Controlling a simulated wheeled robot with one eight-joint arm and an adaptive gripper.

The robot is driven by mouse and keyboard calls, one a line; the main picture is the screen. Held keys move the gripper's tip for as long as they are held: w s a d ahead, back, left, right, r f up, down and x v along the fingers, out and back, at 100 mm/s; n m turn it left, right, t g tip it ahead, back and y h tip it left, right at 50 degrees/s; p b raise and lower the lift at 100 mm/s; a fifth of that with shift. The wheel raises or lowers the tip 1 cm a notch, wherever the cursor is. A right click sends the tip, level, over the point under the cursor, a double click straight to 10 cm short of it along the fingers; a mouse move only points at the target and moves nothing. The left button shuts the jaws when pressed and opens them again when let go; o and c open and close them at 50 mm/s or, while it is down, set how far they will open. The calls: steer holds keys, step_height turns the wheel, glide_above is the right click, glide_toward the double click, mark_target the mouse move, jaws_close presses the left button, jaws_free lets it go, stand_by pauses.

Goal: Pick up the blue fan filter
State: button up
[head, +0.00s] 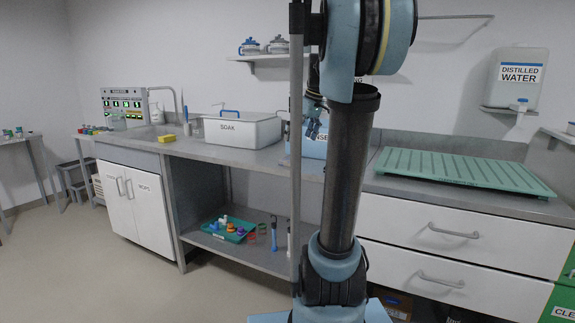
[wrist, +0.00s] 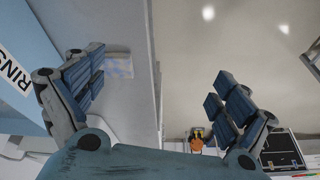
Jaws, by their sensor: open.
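I cannot pick out the blue fan filter with certainty in either view. A small flat pale patch with blue tints (wrist: 118,66) lies on the grey counter in the wrist view, beside the left finger; I cannot tell what it is. My gripper (wrist: 160,72) is open, its two dark-blue fingers wide apart with nothing seen between them. In the head view my gripper (head: 313,124) hangs above the counter by the pale blue rinse bin (head: 312,148), partly hidden by my arm. The bin also shows in the wrist view (wrist: 22,50).
A white SOAK bin (head: 245,133) stands left on the counter (head: 195,149), near a yellow sponge (head: 167,138). A green drying rack (head: 460,172) lies right. A teal tray (head: 226,233) of small coloured parts is on the lower shelf. The floor (head: 110,275) before the cabinets is clear.

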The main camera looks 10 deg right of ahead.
steer(key=w+d+r+n, duration=0.2)
steer(key=w+d+r, duration=0.15)
steer(key=w, duration=0.65)
steer(key=y, duration=0.1)
glide_above(289, 159)
steer(key=s+d, duration=0.1)
steer(key=d, duration=0.1)
step_height(289, 159, down, 10)
steer(key=shift+s+a+r, duration=0.1)
steer(key=shift+s+r, duration=0.05)
steer(key=shift+r, duration=0.05)
steer(key=shift+x, duration=2.9)
steer(key=c, duration=1)
